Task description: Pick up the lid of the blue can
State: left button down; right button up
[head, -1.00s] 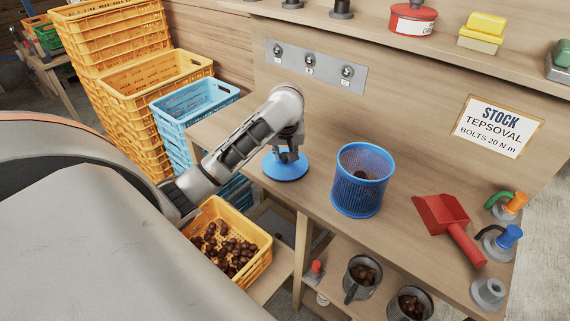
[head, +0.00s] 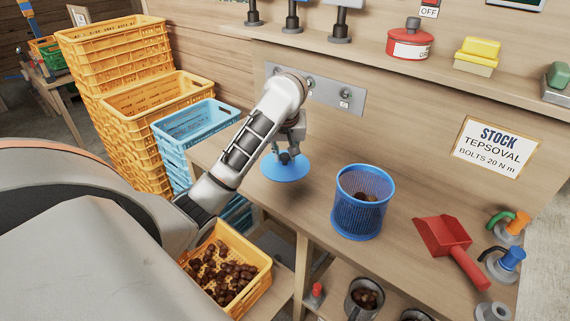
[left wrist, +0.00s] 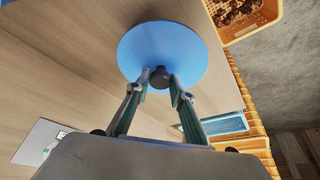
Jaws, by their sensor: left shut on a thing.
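The blue lid (head: 285,172) is a flat round disc with a dark knob on top. My left gripper (head: 286,155) is shut on that knob from above and holds the lid roughly level, a little above the workbench. The blue mesh can (head: 360,217) stands upright and open to the right of the lid, with chestnuts inside. My right gripper is not in view.
A red scoop (head: 450,245) and clamps (head: 510,259) lie right on the workbench (head: 400,215). A yellow crate of chestnuts (head: 262,285) is below left. Stacked yellow (head: 120,120) and blue crates (head: 190,125) stand at left. A shelf runs above the bench.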

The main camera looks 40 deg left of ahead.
aim_at(284, 155)
pick_arm(q)
jog(key=shift+w+r, duration=0.15)
jog(key=shift+r, duration=0.5)
jog(key=shift+w+r, duration=0.15)
jog(key=shift+r, duration=0.45)
jog(key=shift+s+a+r+b, duration=0.2)
jog(key=shift+s+r+b, duration=0.05)
jog(key=shift+r+b, duration=0.2)
notch_tip(284, 155, up, 8)
jog(key=shift+d+r+p, duration=0.2)
jog(key=shift+p, duration=0.25)
